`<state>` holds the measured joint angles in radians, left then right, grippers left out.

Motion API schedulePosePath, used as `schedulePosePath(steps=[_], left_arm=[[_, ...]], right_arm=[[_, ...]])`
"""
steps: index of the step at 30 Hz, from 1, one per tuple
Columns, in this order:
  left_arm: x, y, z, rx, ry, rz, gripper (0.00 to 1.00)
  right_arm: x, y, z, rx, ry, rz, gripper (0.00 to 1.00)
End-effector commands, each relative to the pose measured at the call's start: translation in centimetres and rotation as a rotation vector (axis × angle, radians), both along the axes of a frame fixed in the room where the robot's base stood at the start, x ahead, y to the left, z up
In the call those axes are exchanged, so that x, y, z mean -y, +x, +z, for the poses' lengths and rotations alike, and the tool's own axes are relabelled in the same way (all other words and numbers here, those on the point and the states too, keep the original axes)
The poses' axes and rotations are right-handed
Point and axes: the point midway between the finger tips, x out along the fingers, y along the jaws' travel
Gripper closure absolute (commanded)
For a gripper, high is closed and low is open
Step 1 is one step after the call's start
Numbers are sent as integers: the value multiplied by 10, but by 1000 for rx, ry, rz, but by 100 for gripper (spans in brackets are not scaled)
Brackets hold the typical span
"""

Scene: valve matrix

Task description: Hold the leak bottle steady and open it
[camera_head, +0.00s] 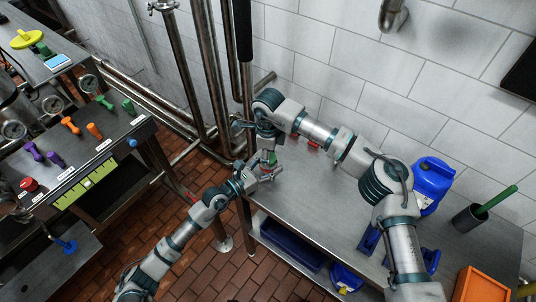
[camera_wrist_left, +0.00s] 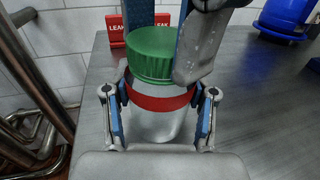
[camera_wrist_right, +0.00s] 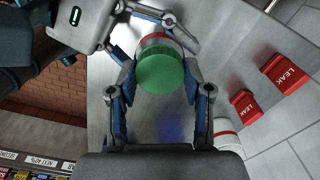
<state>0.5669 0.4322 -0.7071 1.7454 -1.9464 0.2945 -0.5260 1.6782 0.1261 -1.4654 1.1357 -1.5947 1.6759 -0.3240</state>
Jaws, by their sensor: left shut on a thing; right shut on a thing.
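The leak bottle is a clear-grey bottle (camera_wrist_left: 155,122) with a red band and a ribbed green cap (camera_wrist_left: 152,54). It stands upright near the left end of the steel table, small and partly hidden in the head view (camera_head: 270,157). My left gripper (camera_wrist_left: 158,105) is shut around the bottle's body at the red band. My right gripper (camera_wrist_right: 158,85) comes from above with its fingers on both sides of the green cap, shut on it. The cap is seen from the top in the right wrist view. Its thread is hidden.
Red LEAK signs (camera_wrist_right: 285,72) stand behind the bottle near the wall. A white item with a red band (camera_wrist_right: 228,135) is beside it. A blue jug (camera_head: 432,182), a dark cup (camera_head: 468,218) and an orange box (camera_head: 470,284) are at the right. The middle of the steel table (camera_head: 320,195) is clear.

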Motion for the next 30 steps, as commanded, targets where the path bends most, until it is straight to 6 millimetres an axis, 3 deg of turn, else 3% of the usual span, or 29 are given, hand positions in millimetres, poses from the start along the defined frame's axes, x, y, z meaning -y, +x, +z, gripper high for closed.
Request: schedulePosePath(steps=[17,30], left_arm=[[0,0,-3,-5,3,0,100],[-1,0,-3,-5,4,1,100]], right_arm=[[-1,-4,3,2,0,2,92],[-1,-3,18,3,1,2,92]])
